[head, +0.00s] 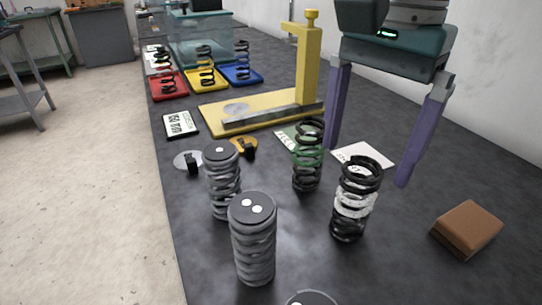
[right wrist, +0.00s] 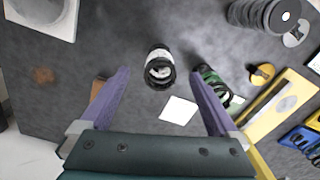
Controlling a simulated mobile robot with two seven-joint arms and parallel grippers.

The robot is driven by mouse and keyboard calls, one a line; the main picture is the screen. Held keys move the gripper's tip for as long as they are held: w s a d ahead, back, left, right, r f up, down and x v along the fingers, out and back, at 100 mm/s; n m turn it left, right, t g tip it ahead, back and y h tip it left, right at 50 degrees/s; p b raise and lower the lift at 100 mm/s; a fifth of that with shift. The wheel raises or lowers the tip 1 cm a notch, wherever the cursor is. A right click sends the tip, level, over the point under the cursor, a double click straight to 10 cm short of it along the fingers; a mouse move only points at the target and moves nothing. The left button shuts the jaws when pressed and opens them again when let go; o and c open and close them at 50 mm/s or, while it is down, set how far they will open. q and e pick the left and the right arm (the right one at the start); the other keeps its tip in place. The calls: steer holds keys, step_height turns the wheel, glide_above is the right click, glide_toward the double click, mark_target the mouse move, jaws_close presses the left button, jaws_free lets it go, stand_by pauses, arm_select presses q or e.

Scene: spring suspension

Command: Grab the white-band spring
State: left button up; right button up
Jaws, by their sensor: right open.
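The white-band spring (head: 354,201) is a black coil with a white band around its middle, standing upright on the dark table. It also shows in the right wrist view (right wrist: 159,66), seen from above, ahead of the fingertips. My right gripper (head: 370,165) is open and empty, with its two purple fingers pointing down behind the spring. In the right wrist view my right gripper (right wrist: 159,72) has its fingers spread to either side of the spring's line, apart from it. My left gripper is not in view.
A green-band spring (head: 308,155) stands just left of the white-band one. Two grey capped springs (head: 254,240) stand nearer. A brown block (head: 467,229) lies at right. A yellow stand (head: 306,70), a white card (head: 364,157) and coloured trays (head: 207,80) are farther back.

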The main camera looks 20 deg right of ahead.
mark_target(364, 165)
steer(key=shift+w+d+f+m+b, duration=0.5)
steer(key=shift+d+f+m, duration=0.1)
steer(key=shift+f+m, duration=0.15)
step_height(364, 165, down, 4)
steer(key=shift+s+f+b, duration=0.1)
steer(key=shift+b, duration=0.3)
step_height(364, 165, down, 5)
steer(key=shift+a+f+b, duration=0.1)
steer(key=shift+f+b, duration=0.05)
steer(key=shift+b, duration=0.5)
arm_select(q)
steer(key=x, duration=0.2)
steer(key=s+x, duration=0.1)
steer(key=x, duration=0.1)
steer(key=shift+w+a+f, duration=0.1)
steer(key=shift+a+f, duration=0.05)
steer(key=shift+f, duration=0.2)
arm_select(e)
steer(key=c, duration=0.6)
jaws_close()
